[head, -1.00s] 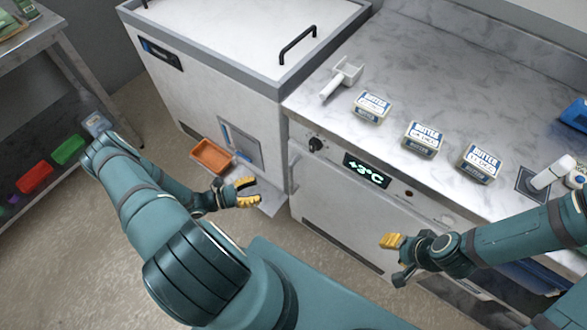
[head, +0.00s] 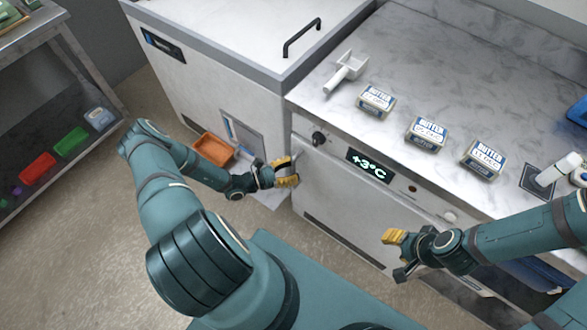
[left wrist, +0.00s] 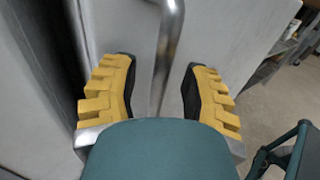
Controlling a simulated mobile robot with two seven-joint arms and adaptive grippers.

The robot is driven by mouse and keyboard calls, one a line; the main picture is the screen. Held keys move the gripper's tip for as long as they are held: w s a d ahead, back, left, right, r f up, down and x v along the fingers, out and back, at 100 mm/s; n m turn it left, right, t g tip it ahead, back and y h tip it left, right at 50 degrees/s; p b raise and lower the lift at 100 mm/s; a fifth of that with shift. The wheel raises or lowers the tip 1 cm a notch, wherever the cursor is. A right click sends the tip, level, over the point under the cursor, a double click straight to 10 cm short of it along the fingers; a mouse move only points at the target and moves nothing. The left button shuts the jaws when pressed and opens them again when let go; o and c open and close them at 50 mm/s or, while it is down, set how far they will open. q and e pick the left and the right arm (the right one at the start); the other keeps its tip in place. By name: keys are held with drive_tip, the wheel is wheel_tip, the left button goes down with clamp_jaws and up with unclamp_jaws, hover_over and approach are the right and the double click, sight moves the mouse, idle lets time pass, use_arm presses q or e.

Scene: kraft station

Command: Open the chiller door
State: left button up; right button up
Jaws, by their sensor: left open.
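The chiller door (head: 335,195) is the pale front panel under the counter, below a display (head: 369,165) reading +3°C. It looks closed. My left gripper (head: 287,172) is at the left edge of this door. In the left wrist view, a metal bar handle (left wrist: 168,40) stands between the two yellow-padded fingers of my left gripper (left wrist: 160,80). The fingers are open, with a gap on each side of the bar. My right gripper (head: 397,254) is open and empty in front of the chiller, further right.
A white chest unit (head: 220,85) with a black lid handle stands left of the chiller, an orange bin (head: 213,149) at its front. Several butter packs and a white scoop (head: 346,72) lie on the marble counter (head: 430,70). The floor in front is clear.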

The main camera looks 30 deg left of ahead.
use_arm(q)
drive_tip(key=shift+w+d, duration=0.25)
drive_tip(key=shift+w, duration=0.1)
clamp_jaws()
drive_tip(key=shift+s, duration=0.1)
